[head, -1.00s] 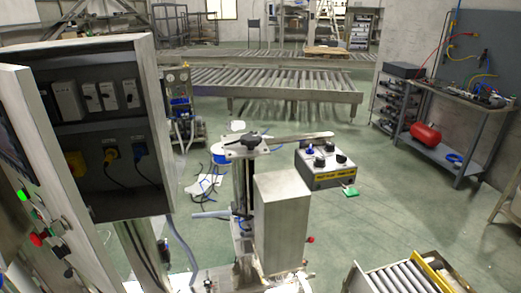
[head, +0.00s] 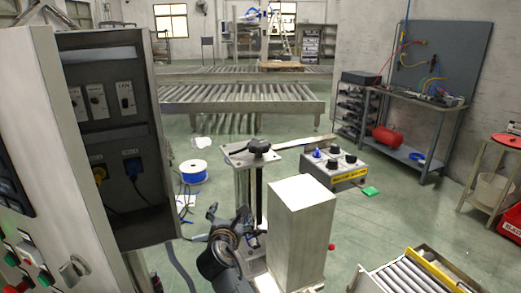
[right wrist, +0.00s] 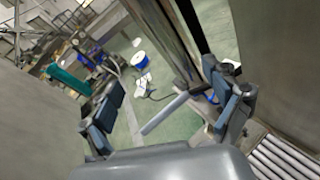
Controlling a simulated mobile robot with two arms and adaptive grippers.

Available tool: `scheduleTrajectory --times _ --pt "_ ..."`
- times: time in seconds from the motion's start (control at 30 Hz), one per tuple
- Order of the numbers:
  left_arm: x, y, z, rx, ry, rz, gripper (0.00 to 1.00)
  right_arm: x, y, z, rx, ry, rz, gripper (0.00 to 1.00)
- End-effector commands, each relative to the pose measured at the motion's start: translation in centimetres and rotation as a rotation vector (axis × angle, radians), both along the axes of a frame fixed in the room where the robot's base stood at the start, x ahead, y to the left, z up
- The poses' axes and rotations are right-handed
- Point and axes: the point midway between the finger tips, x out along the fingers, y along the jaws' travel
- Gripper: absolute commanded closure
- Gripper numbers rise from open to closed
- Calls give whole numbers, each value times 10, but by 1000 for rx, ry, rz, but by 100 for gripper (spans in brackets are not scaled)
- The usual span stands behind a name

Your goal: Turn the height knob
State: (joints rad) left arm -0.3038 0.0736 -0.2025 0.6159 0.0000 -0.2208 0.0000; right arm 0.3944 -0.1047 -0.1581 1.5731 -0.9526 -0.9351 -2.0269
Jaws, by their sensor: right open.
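The black height knob (head: 259,146) sits on top of the upright post assembly in the middle of the head view. A flat metal arm (head: 305,141) runs right from near it. My right gripper (head: 228,212) is low and left of the post, below the knob and apart from it. In the right wrist view my right gripper (right wrist: 168,88) is open, with its two fingers spread and nothing held. The dark post (right wrist: 160,35) rises beyond the fingers there. The knob cannot be made out with certainty in that view. My left gripper is not in view.
A pale box-shaped housing (head: 300,228) stands just right of my right gripper. An open electrical cabinet (head: 150,150) is close on the left. A control box with knobs (head: 335,170) is behind right. A roller conveyor (head: 400,275) is at lower right.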

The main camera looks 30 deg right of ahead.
Motion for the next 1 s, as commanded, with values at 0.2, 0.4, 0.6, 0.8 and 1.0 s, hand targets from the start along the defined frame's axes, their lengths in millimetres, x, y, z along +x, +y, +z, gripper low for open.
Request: scheduleTrajectory --times 0.2,0.4,0.6,0.8,1.0 --pt "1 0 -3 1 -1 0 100 -19 -26 126 -285 -23 -113 11" --pt "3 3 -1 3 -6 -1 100 -24 -36 152 -351 -13 -149 11" --pt "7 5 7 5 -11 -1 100 -2 -55 153 -351 -10 -149 11" --pt "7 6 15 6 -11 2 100 32 -84 153 -352 -12 -147 11" --pt "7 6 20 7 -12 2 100 60 -108 151 -350 -11 -146 11"
